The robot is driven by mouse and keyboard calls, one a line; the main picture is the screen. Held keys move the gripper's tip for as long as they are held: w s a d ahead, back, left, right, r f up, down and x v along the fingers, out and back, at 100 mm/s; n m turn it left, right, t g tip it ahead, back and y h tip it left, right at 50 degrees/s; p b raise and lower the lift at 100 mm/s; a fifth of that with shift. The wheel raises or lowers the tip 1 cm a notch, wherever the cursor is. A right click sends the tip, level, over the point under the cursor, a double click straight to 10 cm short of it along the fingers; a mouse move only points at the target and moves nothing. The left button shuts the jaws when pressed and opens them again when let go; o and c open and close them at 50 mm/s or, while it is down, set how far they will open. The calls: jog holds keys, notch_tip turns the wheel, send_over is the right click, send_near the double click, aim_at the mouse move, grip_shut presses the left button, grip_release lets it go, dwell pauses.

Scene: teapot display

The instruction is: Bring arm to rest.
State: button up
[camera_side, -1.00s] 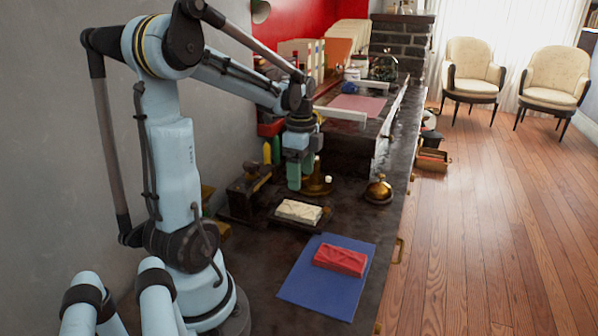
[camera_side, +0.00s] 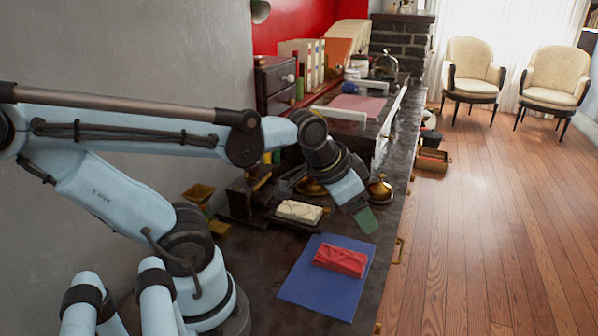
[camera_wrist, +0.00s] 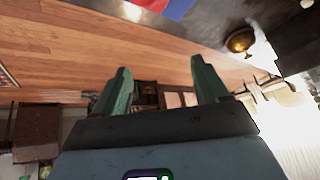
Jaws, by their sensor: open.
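My gripper (camera_side: 362,213) is low over the dark counter, tilted and pointing down and to the right in the side view, just in front of a brass bell (camera_side: 380,190). I cannot tell whether it touches anything there. In the wrist view its two green fingers (camera_wrist: 160,82) stand wide apart with nothing between them. My arm stretches almost level across the left half of the side view.
A red block (camera_side: 340,261) lies on a blue mat (camera_side: 300,285). A pale block (camera_side: 299,212) sits left of my gripper. The bell also shows in the wrist view (camera_wrist: 240,42). The counter's edge and open wooden floor (camera_side: 470,240) are to the right.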

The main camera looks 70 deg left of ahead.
jog(key=shift+s+d+f+n+t, duration=0.1)
jog(key=shift+d+n+t, duration=0.15)
jog(key=shift+d, duration=0.35)
jog(key=shift+s+d+f+n+t, duration=0.15)
jog(key=shift+d+n, duration=0.1)
jog(key=shift+d, duration=0.3)
jog(key=shift+c, duration=0.4)
